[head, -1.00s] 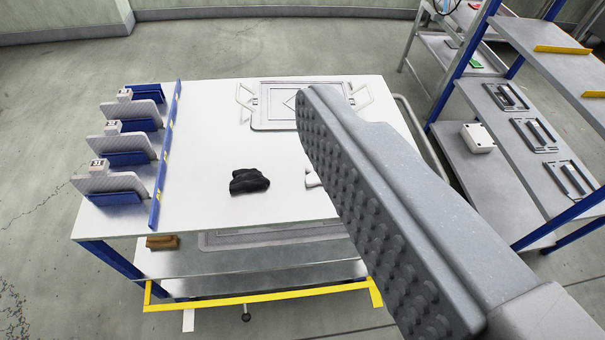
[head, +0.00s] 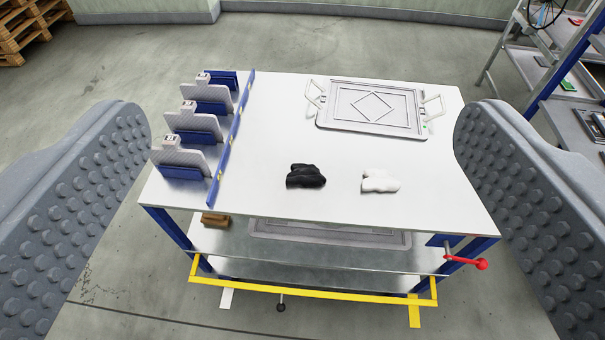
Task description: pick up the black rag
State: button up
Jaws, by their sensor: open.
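The black rag (head: 305,176) lies crumpled on the white top of the cart (head: 270,120), near the middle of its front half. A white rag (head: 379,181) lies to its right, with a gap between them. My gripper (head: 302,190) is open. Its two grey studded fingers stand wide apart at the left and right edges of the picture. The black rag is in line between them but farther off, on the cart, and nothing is held. Both rags are in full view.
A grey framed plate with handles (head: 370,107) lies at the back right of the cart top. Upright plates in blue holders (head: 185,160) stand behind a blue rail at the left. A red-knobbed lever (head: 480,264) sticks out at the lower right. Shelving (head: 575,110) stands at right.

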aim_at(302, 175)
jog(key=u, duration=0.8)
jog(key=k, duration=0.5)
jog(key=z, duration=1.45)
jog(key=i, duration=1.05)
